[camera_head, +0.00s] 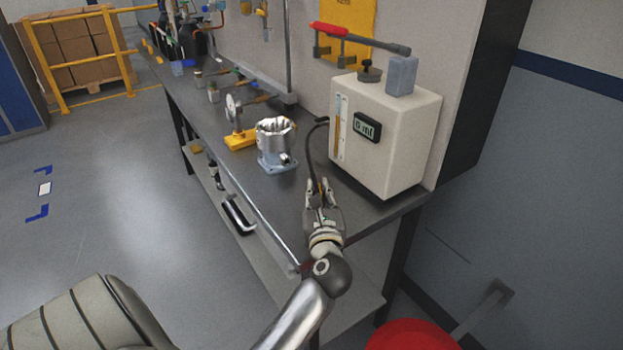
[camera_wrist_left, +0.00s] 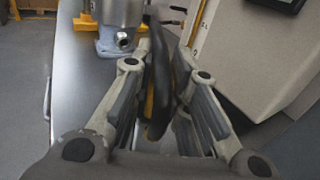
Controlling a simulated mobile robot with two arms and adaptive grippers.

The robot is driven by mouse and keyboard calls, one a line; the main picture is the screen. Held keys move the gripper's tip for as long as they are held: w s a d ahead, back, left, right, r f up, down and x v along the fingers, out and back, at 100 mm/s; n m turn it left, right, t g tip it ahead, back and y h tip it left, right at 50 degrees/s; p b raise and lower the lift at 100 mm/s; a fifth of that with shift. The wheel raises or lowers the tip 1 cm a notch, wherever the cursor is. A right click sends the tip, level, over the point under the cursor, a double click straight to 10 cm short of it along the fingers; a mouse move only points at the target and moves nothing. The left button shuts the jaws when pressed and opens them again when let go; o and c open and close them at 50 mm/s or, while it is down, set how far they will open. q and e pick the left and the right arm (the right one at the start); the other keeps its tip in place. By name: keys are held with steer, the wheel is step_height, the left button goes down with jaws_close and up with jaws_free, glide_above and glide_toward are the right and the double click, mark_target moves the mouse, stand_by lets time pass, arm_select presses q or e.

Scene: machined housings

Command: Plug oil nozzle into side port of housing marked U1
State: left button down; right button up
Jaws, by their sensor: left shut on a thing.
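A silver machined housing (camera_head: 276,138) stands upright on a pale blue base on the workbench. No U1 mark is readable. In the left wrist view the housing (camera_wrist_left: 120,12) is at the top, and a round side port (camera_wrist_left: 123,40) on its lower part faces me. My left gripper (camera_head: 320,190) is shut on the black oil nozzle (camera_wrist_left: 158,92), right of and nearer than the housing, and apart from it. The fingers also show in the left wrist view (camera_wrist_left: 163,62) and partly hide the nozzle; its tip is not clear. My right gripper is not in view.
A white dispenser (camera_head: 400,150) reading 0 ml stands right of my left gripper; a black hose (camera_head: 308,140) runs from it. A dial gauge on a yellow base (camera_head: 240,140) stands left of the housing. Bare workbench (camera_head: 280,190) lies between gripper and housing.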

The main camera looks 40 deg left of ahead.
arm_select(q)
steer(key=w+a+n+g+y+b, duration=0.1)
steer(key=a+g, duration=0.1)
steer(key=w+a+n+g+y, duration=0.1)
steer(key=w+a+n+g, duration=0.1)
steer(key=w+a+f+n+g+y+b, duration=0.1)
steer(key=w+a, duration=0.1)
steer(key=shift+a+g+y+b, duration=0.3)
steer(key=shift+a+g+y, duration=0.05)
steer(key=shift+g+y, duration=0.05)
steer(key=shift+w+a+n+g, duration=0.25)
steer(key=shift+w+n+g, duration=0.3)
steer(key=shift+n+g, duration=0.05)
steer(key=shift+a, duration=0.1)
glide_toward(277, 146)
steer(key=shift+w+f, duration=0.25)
steer(key=shift+w, duration=0.3)
steer(key=shift+w+f, duration=0.3)
steer(key=shift+w, duration=0.25)
steer(key=shift+b, duration=0.8)
steer(key=shift+w+a, duration=0.15)
steer(key=shift+a, duration=0.2)
stand_by(0.7)
steer(key=shift+w+a+b, duration=0.1)
steer(key=shift+a+b, duration=0.2)
steer(key=shift+b, duration=0.05)
steer(key=shift+w+a, duration=0.15)
steer(key=shift+a, duration=0.3)
